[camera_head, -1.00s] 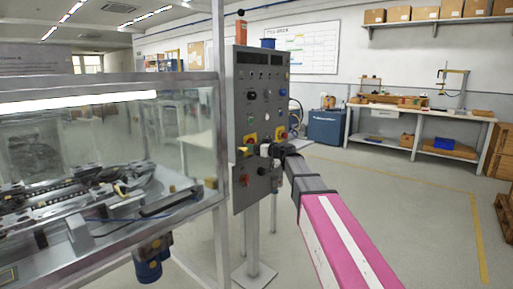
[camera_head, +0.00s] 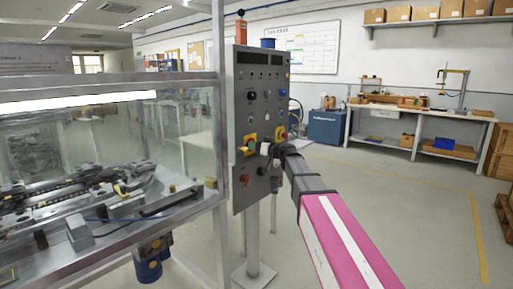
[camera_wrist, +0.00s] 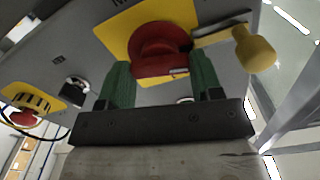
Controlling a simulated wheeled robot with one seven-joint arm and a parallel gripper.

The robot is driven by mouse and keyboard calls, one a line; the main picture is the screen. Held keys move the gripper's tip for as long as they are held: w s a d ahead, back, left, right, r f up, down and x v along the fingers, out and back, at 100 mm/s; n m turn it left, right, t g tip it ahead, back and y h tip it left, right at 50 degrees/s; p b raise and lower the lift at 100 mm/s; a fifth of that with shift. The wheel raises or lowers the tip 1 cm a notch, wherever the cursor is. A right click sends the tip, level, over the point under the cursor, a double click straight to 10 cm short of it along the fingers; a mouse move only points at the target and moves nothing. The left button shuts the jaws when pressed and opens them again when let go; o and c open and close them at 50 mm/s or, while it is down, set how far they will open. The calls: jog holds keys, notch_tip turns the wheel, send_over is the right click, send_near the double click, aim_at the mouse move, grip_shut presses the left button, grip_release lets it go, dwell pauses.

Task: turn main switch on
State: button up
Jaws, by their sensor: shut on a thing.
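The main switch (camera_wrist: 160,48) is a red rotary handle on a yellow plate, seen in the wrist view. The plate's yellow edge shows in the head view (camera_head: 250,137), on the front of a grey control panel (camera_head: 262,75). My gripper (camera_wrist: 161,82) is shut on the red handle, with a green finger on each side of it. In the head view my gripper (camera_head: 265,149) is at the lower middle of the panel and hides most of the switch. A yellow padlock-like piece (camera_wrist: 255,48) is beside the handle in the wrist view.
A red emergency stop (camera_wrist: 25,117) on a yellow plate is close to my gripper. Another red knob (camera_head: 244,180) is lower on the panel. A glass-walled machine (camera_head: 110,145) stands left of the panel. Open floor (camera_head: 420,215) lies to the right, before a workbench (camera_head: 420,112).

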jog(key=shift+f+m, duration=0.1)
jog(key=shift+m, duration=7.6)
jog(key=o, duration=0.9)
jog(key=shift+d, duration=0.1)
jog(key=v, duration=1)
jog(key=shift+s+d, duration=0.25)
jog(key=shift+d, duration=0.05)
